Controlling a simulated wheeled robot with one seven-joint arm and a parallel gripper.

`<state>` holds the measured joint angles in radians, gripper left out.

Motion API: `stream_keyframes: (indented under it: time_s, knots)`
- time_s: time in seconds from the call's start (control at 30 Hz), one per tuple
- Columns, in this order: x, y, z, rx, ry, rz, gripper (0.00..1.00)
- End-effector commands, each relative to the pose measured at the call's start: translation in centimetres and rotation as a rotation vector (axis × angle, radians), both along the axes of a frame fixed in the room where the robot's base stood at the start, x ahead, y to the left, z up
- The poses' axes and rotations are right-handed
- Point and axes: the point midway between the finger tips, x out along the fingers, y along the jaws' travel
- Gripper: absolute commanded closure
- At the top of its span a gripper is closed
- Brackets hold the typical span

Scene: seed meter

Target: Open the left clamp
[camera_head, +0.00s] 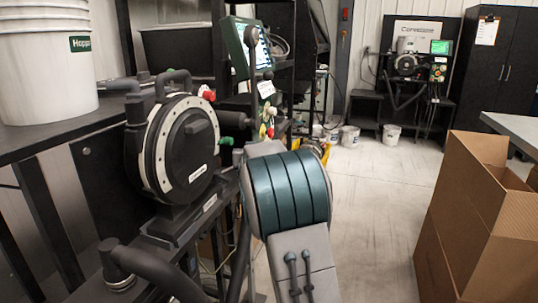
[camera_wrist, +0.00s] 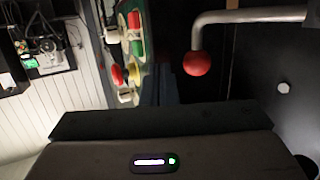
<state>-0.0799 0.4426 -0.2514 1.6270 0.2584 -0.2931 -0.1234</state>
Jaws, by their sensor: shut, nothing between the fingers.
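The round black seed meter (camera_head: 180,150) with a pale rim stands on its mount at the left in the head view. A red knob (camera_head: 207,93) shows at its upper right edge, and a green knob (camera_head: 226,140) lies lower. In the wrist view a red ball knob (camera_wrist: 197,63) ends a bent metal rod (camera_wrist: 250,16), apparently a clamp lever; I cannot tell for certain that it is the left clamp. My gripper (camera_wrist: 167,72) is shut and empty, its dark fingers just left of and below this knob, with no clear contact. In the head view my arm hides my gripper.
A white bucket (camera_head: 45,60) stands on a dark bench at the left. A screen (camera_head: 257,47) rises behind the seed meter. Black hoses run below it. Open cardboard boxes (camera_head: 470,225) stand at the right. The floor (camera_head: 380,190) between is clear.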

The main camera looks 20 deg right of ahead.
Motion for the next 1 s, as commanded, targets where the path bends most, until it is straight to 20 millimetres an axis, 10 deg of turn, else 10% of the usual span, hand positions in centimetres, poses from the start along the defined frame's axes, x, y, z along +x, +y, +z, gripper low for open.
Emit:
stream_keyframes:
  time_s: [1.0]
  knots:
    - [-8.6,-7.7,2.4,-0.001,0.0,0.007,1.0]
